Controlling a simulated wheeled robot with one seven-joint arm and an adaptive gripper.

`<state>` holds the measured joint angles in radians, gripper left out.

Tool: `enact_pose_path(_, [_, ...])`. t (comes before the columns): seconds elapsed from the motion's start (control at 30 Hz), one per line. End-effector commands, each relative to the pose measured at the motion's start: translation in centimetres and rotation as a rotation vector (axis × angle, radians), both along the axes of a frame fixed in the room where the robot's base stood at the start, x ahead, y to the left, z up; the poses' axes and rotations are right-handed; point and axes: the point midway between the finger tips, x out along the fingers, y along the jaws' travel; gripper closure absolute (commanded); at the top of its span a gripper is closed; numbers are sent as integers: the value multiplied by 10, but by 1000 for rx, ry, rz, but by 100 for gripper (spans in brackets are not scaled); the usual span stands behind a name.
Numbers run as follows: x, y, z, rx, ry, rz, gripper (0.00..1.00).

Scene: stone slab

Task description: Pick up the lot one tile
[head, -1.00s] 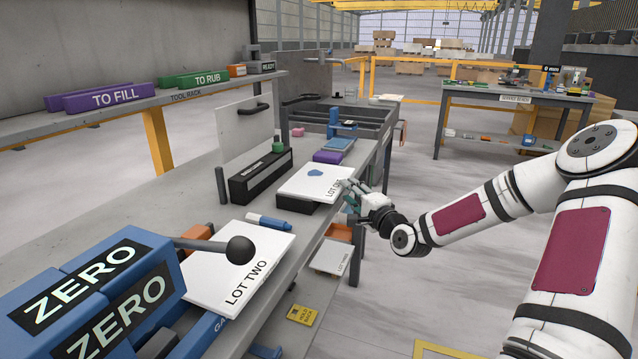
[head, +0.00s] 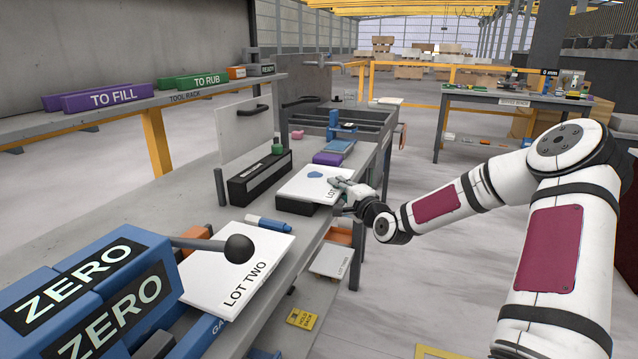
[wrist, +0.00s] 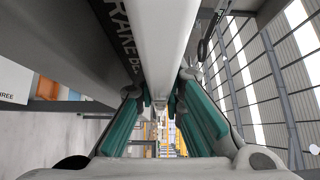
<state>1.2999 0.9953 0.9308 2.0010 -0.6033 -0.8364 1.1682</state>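One finger shows above the tile in the head view. Contact between fingers and tile cannot be told.
The lot two tile (head: 205,280) lies nearer on the bench, with a blue marker (head: 268,223) beside it. A black box (head: 260,180) stands left of lot one, and a purple block (head: 328,158) behind it. The lot three tile (head: 332,261) sits lower. Open floor lies right.

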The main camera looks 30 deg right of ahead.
Motion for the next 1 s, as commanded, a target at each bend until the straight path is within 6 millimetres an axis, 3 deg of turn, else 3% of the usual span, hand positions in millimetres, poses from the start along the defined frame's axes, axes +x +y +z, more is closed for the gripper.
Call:
enact_pose_path(0.43, [0, 0, 7, -2, -4, 0, 100])
enact_pose_path(0.73, [0, 0, 41, -3, -4, -1, 100])
enact_pose_path(1.0, [-61, 7, 43, 0, 0, -2, 100])
